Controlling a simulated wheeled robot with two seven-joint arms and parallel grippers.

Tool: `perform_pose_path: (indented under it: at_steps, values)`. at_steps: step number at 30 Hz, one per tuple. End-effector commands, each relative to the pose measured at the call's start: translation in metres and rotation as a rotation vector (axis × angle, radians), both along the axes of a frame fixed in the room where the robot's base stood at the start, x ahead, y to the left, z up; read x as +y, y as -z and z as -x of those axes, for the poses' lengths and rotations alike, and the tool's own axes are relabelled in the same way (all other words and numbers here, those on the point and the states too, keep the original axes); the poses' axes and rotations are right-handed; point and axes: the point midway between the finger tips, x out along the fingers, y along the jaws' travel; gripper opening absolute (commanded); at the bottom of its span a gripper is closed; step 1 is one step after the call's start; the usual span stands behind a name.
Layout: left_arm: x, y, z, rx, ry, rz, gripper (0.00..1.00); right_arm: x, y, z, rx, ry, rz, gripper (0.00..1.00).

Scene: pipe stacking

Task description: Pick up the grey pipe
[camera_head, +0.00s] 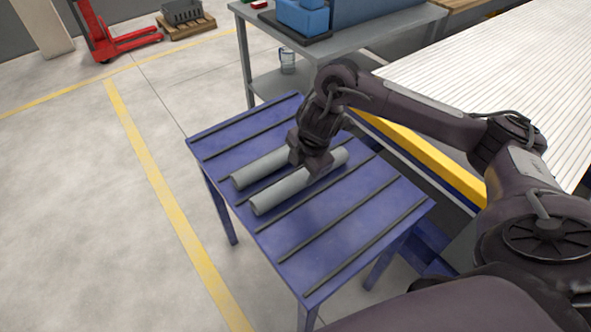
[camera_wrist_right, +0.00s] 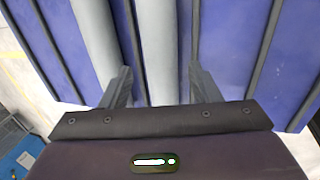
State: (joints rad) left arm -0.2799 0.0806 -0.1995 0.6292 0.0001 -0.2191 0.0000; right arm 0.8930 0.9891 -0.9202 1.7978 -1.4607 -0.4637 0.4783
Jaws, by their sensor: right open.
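Two grey pipes lie side by side on a blue table with dark strips (camera_head: 330,235). The nearer grey pipe (camera_head: 282,194) lies under my right gripper (camera_head: 308,170). The farther grey pipe (camera_head: 258,168) is just beside it, partly hidden by the gripper. In the right wrist view, my right gripper (camera_wrist_right: 158,88) is open, with one finger on each side of a grey pipe (camera_wrist_right: 157,45). The other grey pipe (camera_wrist_right: 97,40) lies outside the left finger in that view. I cannot tell whether the fingers touch the pipe. My left gripper is not in view.
A grey workbench (camera_head: 385,35) with blue boxes (camera_head: 302,16) stands behind the table. A white ribbed surface with a yellow edge (camera_head: 430,160) is close at the right. A red pallet jack (camera_head: 105,38) stands at the far left. The table's front part is clear.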

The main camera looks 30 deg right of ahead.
Motion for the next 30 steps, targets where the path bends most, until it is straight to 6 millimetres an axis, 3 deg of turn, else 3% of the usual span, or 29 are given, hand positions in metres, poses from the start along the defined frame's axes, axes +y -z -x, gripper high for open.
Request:
perform_pose_path:
  at_steps: [1,10,15,24,30]
  values:
    - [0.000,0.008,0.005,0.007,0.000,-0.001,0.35,0.001,0.010,-0.001,0.003,0.001,-0.001,0.56]
    - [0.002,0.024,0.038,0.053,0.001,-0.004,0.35,0.002,0.045,-0.013,0.004,-0.001,-0.001,0.56]
    - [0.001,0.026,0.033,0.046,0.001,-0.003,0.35,0.002,0.065,-0.020,0.003,-0.001,0.000,0.56]
    - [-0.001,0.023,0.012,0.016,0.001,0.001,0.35,0.002,0.068,-0.021,0.000,-0.001,-0.001,0.56]
    - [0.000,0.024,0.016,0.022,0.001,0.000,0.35,0.002,0.068,-0.021,0.000,-0.001,0.000,0.30]
